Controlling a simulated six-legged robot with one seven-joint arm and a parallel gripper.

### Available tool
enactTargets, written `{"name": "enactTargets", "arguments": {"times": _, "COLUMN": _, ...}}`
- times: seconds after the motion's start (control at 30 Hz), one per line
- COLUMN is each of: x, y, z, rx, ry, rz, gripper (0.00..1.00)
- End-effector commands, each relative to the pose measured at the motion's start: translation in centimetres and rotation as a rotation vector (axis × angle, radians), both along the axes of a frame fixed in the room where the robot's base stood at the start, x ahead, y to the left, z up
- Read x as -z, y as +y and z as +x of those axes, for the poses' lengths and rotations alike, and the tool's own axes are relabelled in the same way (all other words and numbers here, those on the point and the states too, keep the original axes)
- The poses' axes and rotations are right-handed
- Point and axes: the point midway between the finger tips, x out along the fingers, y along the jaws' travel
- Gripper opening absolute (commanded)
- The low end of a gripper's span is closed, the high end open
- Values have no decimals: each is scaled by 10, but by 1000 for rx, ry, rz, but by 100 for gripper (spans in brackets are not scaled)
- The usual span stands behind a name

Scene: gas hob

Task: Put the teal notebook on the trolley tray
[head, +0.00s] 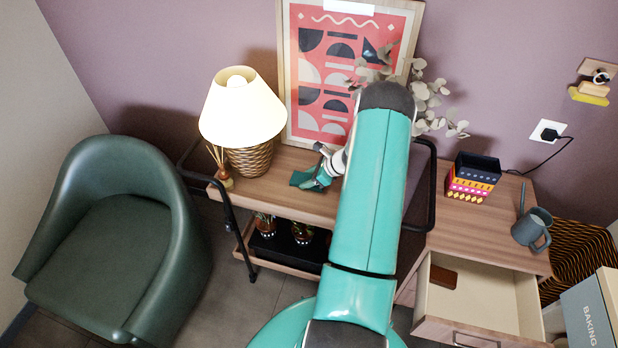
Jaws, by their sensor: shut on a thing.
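The teal notebook (299,178) shows as a small dark teal patch at the end of my arm, above the wooden top of the trolley. My gripper (313,178) is shut on it, at its right side. Most of the notebook is small or hidden by the gripper, and I cannot tell whether it touches the wood. The trolley tray (300,206) is the wooden top between black tube handles, with bare wood in front of the notebook. My arm hides the tray's right part.
A lamp (243,106) with a wicker base and a reed diffuser (222,168) stand on the tray's left. A framed print (318,85) leans behind. Right are an open drawer (480,290) with a brown item, stacked boxes (473,178) and a watering can (532,230). A green armchair (110,235) stands left.

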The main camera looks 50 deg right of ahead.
Motion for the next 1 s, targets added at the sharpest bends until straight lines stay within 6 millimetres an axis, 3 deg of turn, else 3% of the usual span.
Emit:
{"name": "enactTargets", "arguments": {"times": 0.27, "x": 3, "y": 0, "z": 0, "rx": 0, "ry": 0, "rz": 0, "gripper": 29}}
{"name": "enactTargets", "arguments": {"times": 0.3, "x": 2, "y": 0, "z": 0, "rx": 0, "ry": -1, "rz": -1, "gripper": 58}}
{"name": "enactTargets", "arguments": {"times": 0.4, "x": 2, "y": 0, "z": 0, "rx": 0, "ry": -1, "rz": -1, "gripper": 74}}
{"name": "enactTargets", "arguments": {"times": 0.77, "x": -3, "y": -1, "z": -2, "rx": 1, "ry": 0, "rz": -2, "gripper": 74}}
{"name": "enactTargets", "arguments": {"times": 1.0, "x": -30, "y": -15, "z": -26, "rx": 2, "ry": 0, "rz": -4, "gripper": 74}}
